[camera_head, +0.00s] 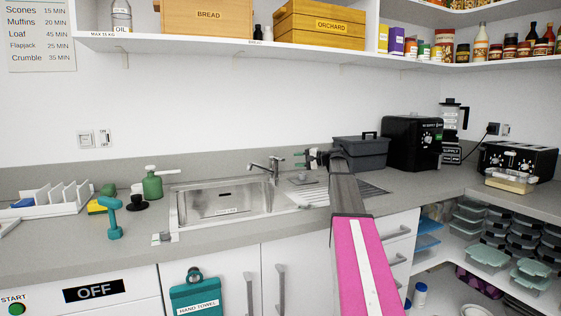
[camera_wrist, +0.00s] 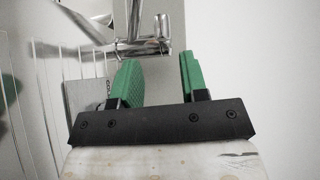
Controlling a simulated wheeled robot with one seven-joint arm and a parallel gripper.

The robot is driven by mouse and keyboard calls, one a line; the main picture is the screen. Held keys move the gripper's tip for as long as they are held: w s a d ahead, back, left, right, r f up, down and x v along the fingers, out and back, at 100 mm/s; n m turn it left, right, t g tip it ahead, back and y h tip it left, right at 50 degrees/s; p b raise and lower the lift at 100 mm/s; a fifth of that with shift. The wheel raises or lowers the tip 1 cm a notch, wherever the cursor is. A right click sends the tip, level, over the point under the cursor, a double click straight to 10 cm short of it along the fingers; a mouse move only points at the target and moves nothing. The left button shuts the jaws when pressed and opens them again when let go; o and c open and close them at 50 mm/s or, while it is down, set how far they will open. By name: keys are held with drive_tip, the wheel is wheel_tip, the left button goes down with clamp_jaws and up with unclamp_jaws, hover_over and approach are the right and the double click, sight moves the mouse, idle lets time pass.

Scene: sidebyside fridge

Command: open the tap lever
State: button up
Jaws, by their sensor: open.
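The chrome tap (camera_head: 268,167) stands at the back right of the steel sink, its spout reaching left over the basin. A short upright part, which looks like its lever (camera_head: 276,161), rises at its right end. My gripper (camera_head: 301,160) is just right of the tap, pointing left at it, open and empty. In the wrist view the tap (camera_wrist: 145,47) shows just beyond the two green fingertips (camera_wrist: 158,62), apart from them. I cannot tell for sure which chrome part there is the lever.
The sink (camera_head: 222,206) has a ribbed drainer on its right, under my arm. A grey caddy (camera_head: 361,150) stands behind my arm. A green soap pump (camera_head: 152,184) and a teal dumbbell-shaped item (camera_head: 112,217) stand left of the sink. A shelf (camera_head: 200,42) runs overhead.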

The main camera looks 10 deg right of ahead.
sight(281, 159)
drive_tip(key=shift+m+t, duration=0.3)
drive_tip(key=shift+m, duration=0.1)
drive_tip(key=x, duration=0.6)
drive_tip(key=w+x, duration=0.1)
drive_tip(key=x, duration=0.3)
drive_tip(key=shift+d, duration=0.35)
clamp_jaws()
